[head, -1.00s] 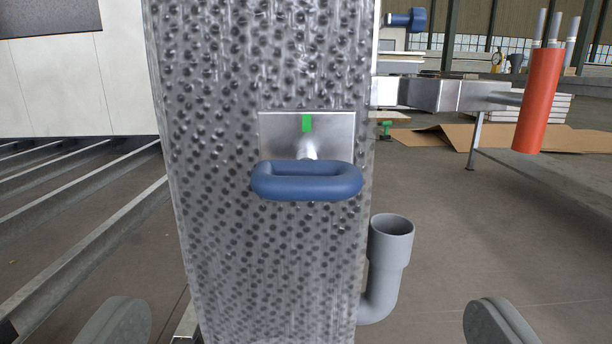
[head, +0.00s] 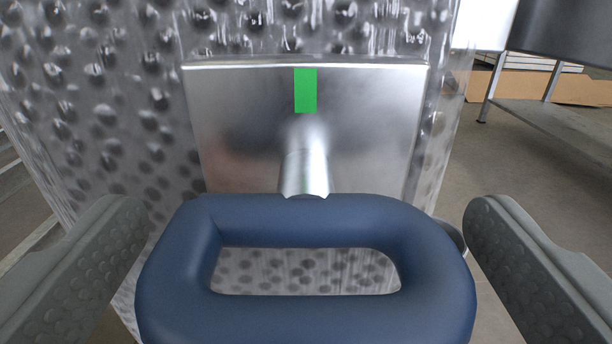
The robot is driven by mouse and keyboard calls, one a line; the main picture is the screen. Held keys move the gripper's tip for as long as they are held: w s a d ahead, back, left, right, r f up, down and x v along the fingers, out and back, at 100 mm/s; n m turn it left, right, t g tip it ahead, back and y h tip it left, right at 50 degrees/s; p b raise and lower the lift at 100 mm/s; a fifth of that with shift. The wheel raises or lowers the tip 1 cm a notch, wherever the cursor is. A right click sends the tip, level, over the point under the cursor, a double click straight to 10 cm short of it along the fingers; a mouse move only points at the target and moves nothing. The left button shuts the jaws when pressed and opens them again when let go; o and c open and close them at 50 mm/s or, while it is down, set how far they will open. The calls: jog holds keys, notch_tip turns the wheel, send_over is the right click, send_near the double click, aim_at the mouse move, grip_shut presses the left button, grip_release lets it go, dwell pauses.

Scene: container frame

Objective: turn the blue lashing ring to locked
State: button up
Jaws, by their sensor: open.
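The blue lashing ring (head: 305,318) is a thick rounded loop, wider than tall, low in the middle of the head view. Its long sides run left to right. A short metal stem (head: 304,170) joins it to a shiny metal plate (head: 360,130) behind. A green mark (head: 305,90) sits at the top centre of the plate, above the stem. My gripper (head: 305,240) is open, with one grey finger on each side of the ring. The ring's lower edge is cut off by the frame.
The plate is fixed to a dimpled grey metal post (head: 110,110). A grey pipe end (head: 452,232) shows partly behind the ring at right. A metal table (head: 575,125) stands at the back right, with open floor (head: 475,165) before it.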

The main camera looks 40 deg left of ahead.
jog(key=shift+w+a, duration=0.2)
jog(key=shift+w, duration=0.1)
jog(key=shift+c, duration=0.5)
jog(key=c, duration=0.9)
jog(key=shift+n, duration=0.3)
jog(key=shift+s+f+n, duration=0.1)
jog(key=shift+f+n, duration=0.05)
jog(key=shift+n, duration=8.45)
